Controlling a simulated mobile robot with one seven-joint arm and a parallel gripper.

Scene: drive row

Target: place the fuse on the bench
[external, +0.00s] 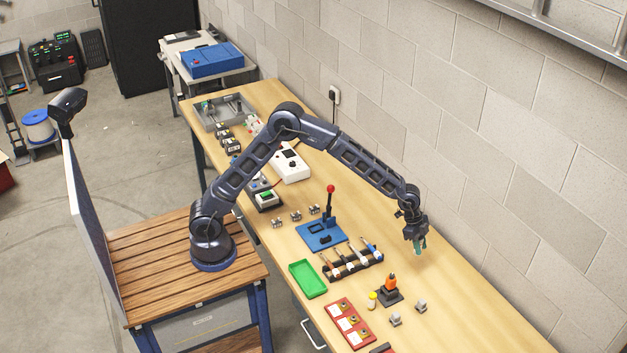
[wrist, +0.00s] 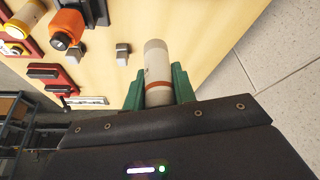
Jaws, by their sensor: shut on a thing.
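My gripper (external: 418,245) is above the right part of the wooden bench (external: 465,300), near the wall side. In the wrist view its green fingers (wrist: 158,88) are shut on the fuse (wrist: 156,62), a whitish cylinder with a reddish band near the fingers. The fuse's lower end is hidden between the fingers and the dark gripper body. In the external view the fuse cannot be made out clearly at the fingertips. The bare bench top (wrist: 205,30) shows beyond the fuse in the wrist view. The fuse appears held clear of the bench.
An orange-topped device (external: 390,289), a yellow-capped item (external: 372,300) and small grey blocks (external: 395,319) stand nearby. A rack of tools (external: 352,261), green tray (external: 307,279), red panel (external: 348,323) and blue lever press (external: 321,235) lie left. Bench right of the gripper is clear, beside the wall.

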